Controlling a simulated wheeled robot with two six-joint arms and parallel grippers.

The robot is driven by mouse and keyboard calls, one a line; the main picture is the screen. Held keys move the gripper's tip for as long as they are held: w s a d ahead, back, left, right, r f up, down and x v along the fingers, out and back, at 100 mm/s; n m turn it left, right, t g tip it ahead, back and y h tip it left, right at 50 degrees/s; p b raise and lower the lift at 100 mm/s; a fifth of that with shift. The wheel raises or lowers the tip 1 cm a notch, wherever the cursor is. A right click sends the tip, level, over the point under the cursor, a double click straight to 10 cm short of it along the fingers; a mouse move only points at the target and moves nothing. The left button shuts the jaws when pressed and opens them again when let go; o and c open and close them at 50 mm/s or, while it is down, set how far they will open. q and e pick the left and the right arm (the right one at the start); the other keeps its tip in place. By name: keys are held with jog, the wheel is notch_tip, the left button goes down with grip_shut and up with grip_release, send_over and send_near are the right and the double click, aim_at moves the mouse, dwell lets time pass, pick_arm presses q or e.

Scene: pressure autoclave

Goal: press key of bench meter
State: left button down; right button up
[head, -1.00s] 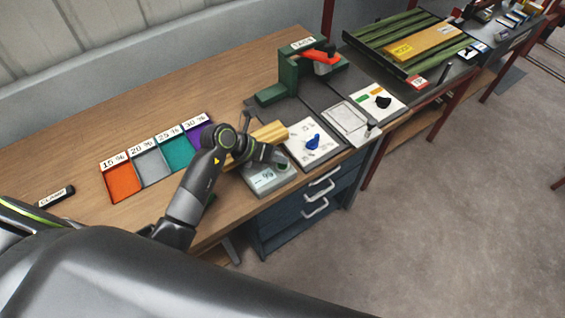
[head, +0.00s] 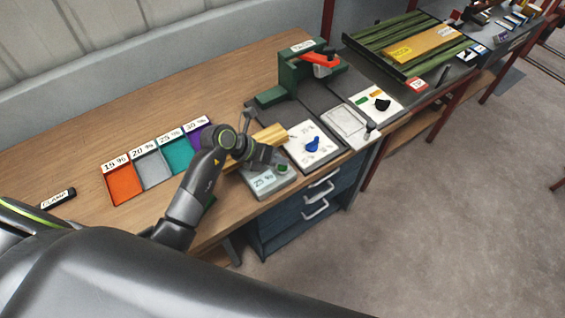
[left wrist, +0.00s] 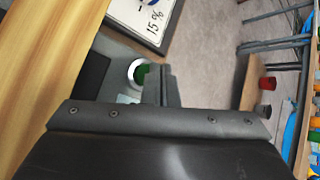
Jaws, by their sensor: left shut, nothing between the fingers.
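The bench meter (head: 264,188) is a grey box at the front edge of the wooden bench. Its display (head: 264,182) reads 25 %. Its round green key (head: 282,168) is uncovered in the head view. My left gripper (head: 272,157) is shut and empty, just behind and above the key, seemingly apart from it. In the left wrist view the green key (left wrist: 141,75) sits in a white ring, beside the shut fingertips (left wrist: 160,80). My right gripper is not in view.
A wooden block (head: 270,135) lies just behind my left gripper. A white dial panel with a blue knob (head: 312,145) stands right of the meter. Coloured trays (head: 125,186) lie to the left. A green fixture with a red lever (head: 320,60) stands behind.

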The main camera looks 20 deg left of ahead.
aim_at(278, 167)
pick_arm(q)
jog(key=shift+r, duration=0.3)
notch_tip(278, 167, up, 5)
jog(key=p, duration=0.4)
dwell(0.5)
jog(key=shift+f, duration=0.1)
dwell(0.4)
